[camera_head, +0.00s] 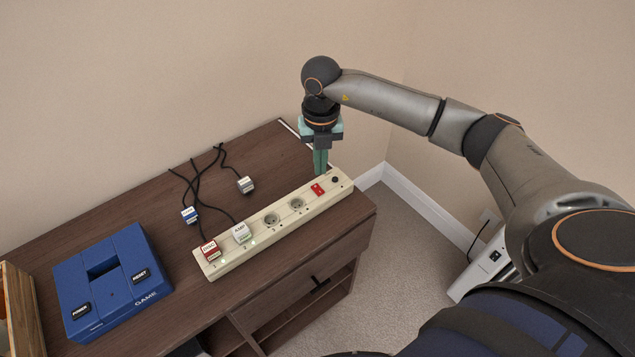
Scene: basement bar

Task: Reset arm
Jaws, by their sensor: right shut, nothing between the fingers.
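My right arm comes in from the right and reaches over the wooden cabinet. My right gripper (320,170) points down, its green fingers shut and empty. The fingertips are at the far right end of the cream power strip (262,240), close to its red switch (318,189). I cannot tell whether they touch the strip. My left gripper does not show.
The strip lies on the dark cabinet top (150,205). A red plug (210,250) and a white plug (241,233) sit in its left sockets. A blue plug (189,214) and another pale plug (245,185) lie loose. A blue game console (112,283) stands at left.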

